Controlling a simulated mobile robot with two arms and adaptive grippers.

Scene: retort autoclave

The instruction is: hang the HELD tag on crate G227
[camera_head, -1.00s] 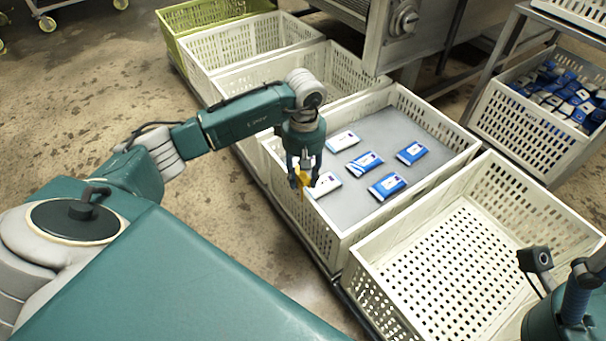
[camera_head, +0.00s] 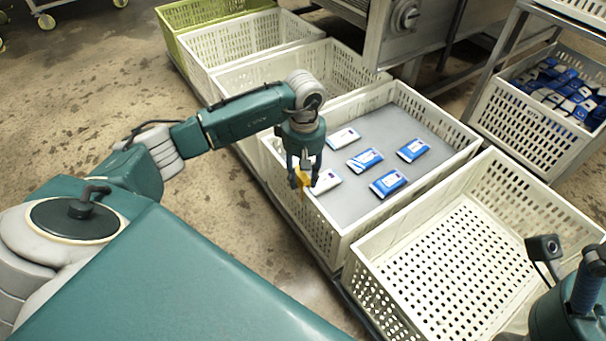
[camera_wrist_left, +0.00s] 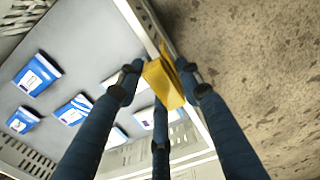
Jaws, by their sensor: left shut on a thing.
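My left gripper (camera_head: 304,181) is shut on a yellow tag (camera_head: 301,177), which hangs down at the near-left wall of a white crate (camera_head: 347,242) with a grey sheet and several pouches inside. In the left wrist view the tag (camera_wrist_left: 163,84) shows as a folded yellow piece between the fingers, over the crate's rim (camera_wrist_left: 196,112). I cannot tell whether it touches the rim. No lettering on the tag or crate number is readable, so I cannot tell which crate is G227. My right gripper's fingers are not visible; only part of the right arm shows at lower right.
An empty white crate (camera_head: 372,295) stands close on the right. More white crates (camera_head: 262,38) and a yellow-green crate (camera_head: 207,14) continue the row behind. A full crate (camera_head: 522,128) of blue pouches sits on a rack at right. Floor left of the row is clear.

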